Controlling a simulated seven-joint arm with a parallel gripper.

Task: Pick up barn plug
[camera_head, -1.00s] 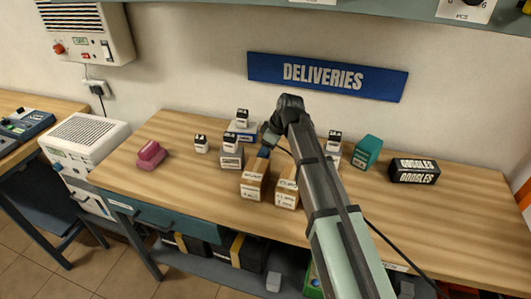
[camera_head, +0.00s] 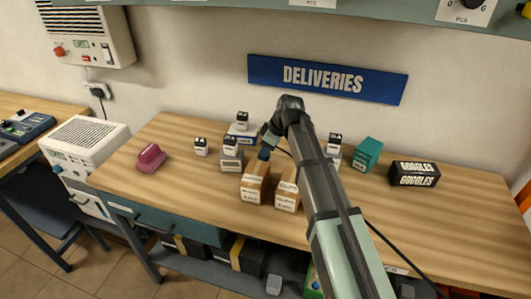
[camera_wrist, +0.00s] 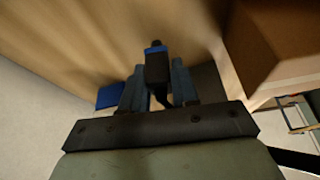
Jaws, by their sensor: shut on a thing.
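The plug, which I take to be the barn plug, is a small dark piece with a blue band (camera_wrist: 157,68). In the wrist view it sits between the two grey-blue fingers of my gripper (camera_wrist: 158,88), which are shut on it. In the head view my gripper (camera_head: 266,147) is behind the brown cartons, with a dark blue bit at its tip. My arm hides part of the table there. I cannot tell whether the plug touches anything below it.
Two brown cartons (camera_head: 254,190) stand in front of my gripper. Small grey-and-white boxes (camera_head: 231,160) are just left of it. A pink object (camera_head: 150,158) lies at left; a teal box (camera_head: 367,153) and a black goggles box (camera_head: 414,174) stand at right. Bare wood (camera_head: 460,215) shows at right.

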